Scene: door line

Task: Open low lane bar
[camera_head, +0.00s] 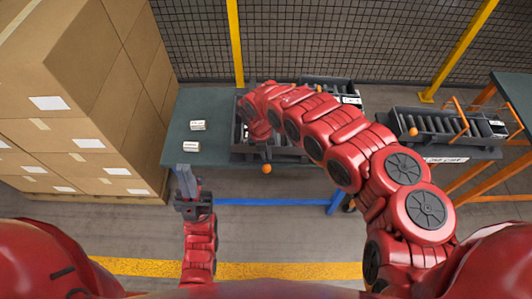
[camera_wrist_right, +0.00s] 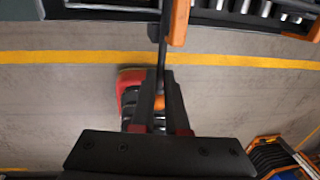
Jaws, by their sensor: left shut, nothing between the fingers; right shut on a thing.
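A dark lane (camera_head: 240,135) lies on the table, mostly behind my right arm. My right gripper (camera_head: 266,150) points down at its front edge. An orange ball knob (camera_head: 267,168) shows just below the fingers. In the right wrist view, the right gripper (camera_wrist_right: 161,76) is shut on a dark lane bar (camera_wrist_right: 160,42), with orange showing beside the fingers. The exact grip point is partly hidden. My left gripper (camera_head: 187,178) is shut and empty, in front of the table's left end.
Two small white boxes (camera_head: 198,125) lie on the grey-green table (camera_head: 215,105). A second roller lane (camera_head: 445,122) with an orange knob (camera_head: 413,132) is at right. Stacked cartons (camera_head: 75,100) stand close on the left; an orange-framed bench (camera_head: 515,95) is at far right.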

